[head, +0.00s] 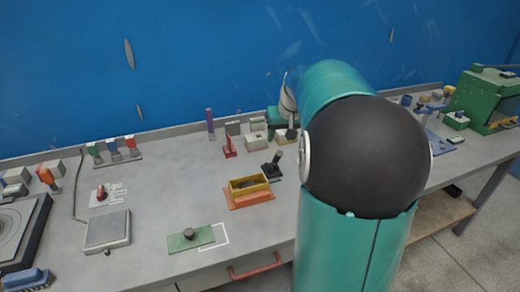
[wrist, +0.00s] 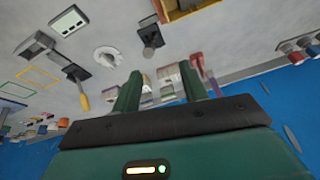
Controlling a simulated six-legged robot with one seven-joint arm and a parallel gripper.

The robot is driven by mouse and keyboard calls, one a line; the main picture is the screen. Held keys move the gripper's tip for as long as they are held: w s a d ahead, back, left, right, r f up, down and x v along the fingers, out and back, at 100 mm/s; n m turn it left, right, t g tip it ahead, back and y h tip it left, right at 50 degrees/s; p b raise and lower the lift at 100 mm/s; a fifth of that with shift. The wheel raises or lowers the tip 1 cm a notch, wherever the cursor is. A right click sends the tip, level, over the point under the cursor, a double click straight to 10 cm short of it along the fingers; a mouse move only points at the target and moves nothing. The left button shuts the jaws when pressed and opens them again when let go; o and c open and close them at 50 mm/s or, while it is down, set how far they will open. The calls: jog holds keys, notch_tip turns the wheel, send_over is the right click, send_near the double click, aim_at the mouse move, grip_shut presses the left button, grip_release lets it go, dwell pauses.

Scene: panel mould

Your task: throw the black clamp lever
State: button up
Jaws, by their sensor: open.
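The black clamp lever (head: 273,163) stands on the bench in the head view, just right of an open yellow box, its handle raised and leaning. In the wrist view, which is turned over with the wall at the bottom, the black lever (wrist: 151,38) is above the fingertips. My gripper (wrist: 160,77) is open, with its two dark green fingers apart and nothing seen held between them. The fingers appear apart from the lever. In the head view my arm hides much of the bench at the right.
The yellow box (head: 233,188) sits on an orange base. A red lever (head: 229,147) and a purple post (head: 210,124) stand behind it. Pale blocks (wrist: 167,80) show between the fingers. A yellow-handled lever (wrist: 83,100) and a round white knob (wrist: 107,56) are to their left.

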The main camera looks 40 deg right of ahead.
aim_at(276, 161)
jog(key=d+x, duration=0.1)
jog(key=x, duration=0.4)
jog(key=d+x, duration=0.1)
jog(key=x, duration=0.9)
jog(key=shift+s+d+r, duration=0.15)
jog(key=shift+d, duration=0.25)
grip_shut()
